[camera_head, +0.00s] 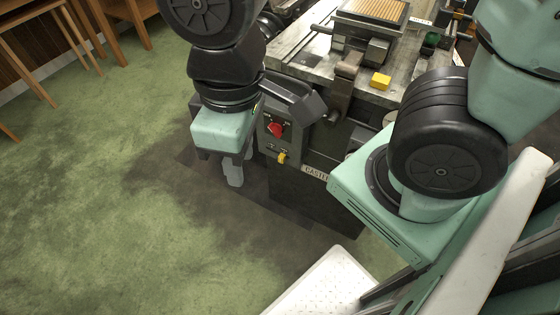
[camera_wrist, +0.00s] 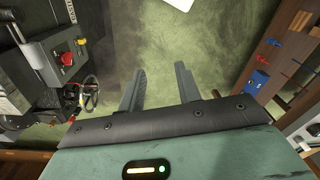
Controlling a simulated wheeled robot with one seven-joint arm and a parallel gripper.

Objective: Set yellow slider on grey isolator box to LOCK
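The grey isolator box (camera_head: 264,143) is on the front of the caster machine, with a red rotary knob (camera_head: 274,130) above the small yellow slider (camera_head: 282,158). The slider's printed labels are too small to read. My gripper (camera_head: 238,180) points downward just left of the box, apart from it, with its fingers over the floor. In the wrist view the fingers (camera_wrist: 159,69) are spread apart with only green carpet between them, so the gripper is open and empty. The isolator box (camera_wrist: 52,63) shows there at the left, with the red knob (camera_wrist: 81,41) and the yellow slider (camera_wrist: 66,55).
The machine's metal table (camera_head: 295,55) carries a yellow block (camera_head: 381,81) and a framed tray. Open green carpet (camera_head: 90,190) lies to the left. Wooden furniture (camera_head: 30,50) stands at the far left.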

